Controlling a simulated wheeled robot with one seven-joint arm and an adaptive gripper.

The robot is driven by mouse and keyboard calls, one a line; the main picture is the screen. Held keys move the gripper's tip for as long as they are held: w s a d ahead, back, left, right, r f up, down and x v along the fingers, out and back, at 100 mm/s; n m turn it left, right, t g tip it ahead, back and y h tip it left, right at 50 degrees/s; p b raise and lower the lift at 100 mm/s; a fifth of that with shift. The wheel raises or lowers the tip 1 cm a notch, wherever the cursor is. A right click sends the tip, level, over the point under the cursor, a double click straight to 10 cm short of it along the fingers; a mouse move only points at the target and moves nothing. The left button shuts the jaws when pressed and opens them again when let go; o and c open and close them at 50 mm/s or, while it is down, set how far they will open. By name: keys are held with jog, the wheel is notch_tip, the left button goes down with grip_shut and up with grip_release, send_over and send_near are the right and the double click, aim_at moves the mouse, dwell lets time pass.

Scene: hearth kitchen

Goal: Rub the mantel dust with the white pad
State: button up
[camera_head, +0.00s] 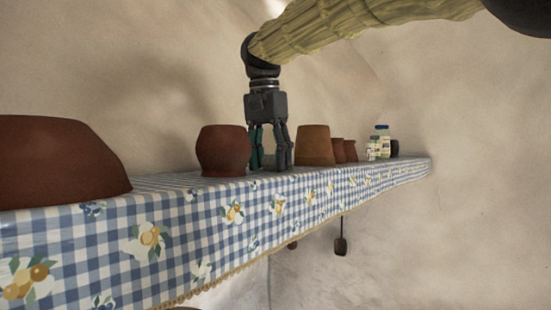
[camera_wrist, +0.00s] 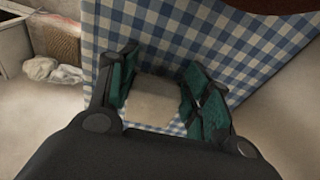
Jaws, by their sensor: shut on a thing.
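The white pad (camera_wrist: 152,102) shows in the wrist view as a pale block between the green-lined fingers of my gripper (camera_wrist: 160,72), which is shut on it. In the head view my gripper (camera_head: 270,160) points straight down, its fingertips at the surface of the mantel (camera_head: 190,225), near the front edge. The mantel wears a blue-and-white checked cloth with flowers. The pad is mostly hidden by the fingers there, and I cannot tell whether it touches the cloth. I cannot make out dust in either view.
A round brown pot (camera_head: 223,150) stands just left of my gripper, and a tan pot (camera_head: 314,145) just right. Smaller pots (camera_head: 344,151) and a pale jar (camera_head: 379,143) stand farther along. A large brown bowl (camera_head: 55,160) fills the left end. The wall (camera_head: 150,60) rises behind.

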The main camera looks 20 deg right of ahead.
aim_at(256, 172)
jog(key=shift+s+a, duration=0.35)
jog(key=shift+a, duration=0.25)
jog(key=shift+s+a+f+b, duration=0.15)
jog(key=shift+s+a+b, duration=0.75)
jog(key=shift+b, duration=0.3)
jog(key=shift+s+a+f+b, duration=0.1)
jog(key=shift+s+a+b, duration=0.15)
jog(key=shift+b, duration=0.6)
jog(key=shift+s+a, duration=0.1)
jog(key=shift+a, duration=0.1)
notch_tip(256, 172, up, 3)
jog(key=shift+f+p, duration=0.15)
jog(key=shift+p, duration=0.9)
notch_tip(256, 172, up, 2)
jog(key=shift+p, duration=0.8)
jog(key=shift+r, duration=0.85)
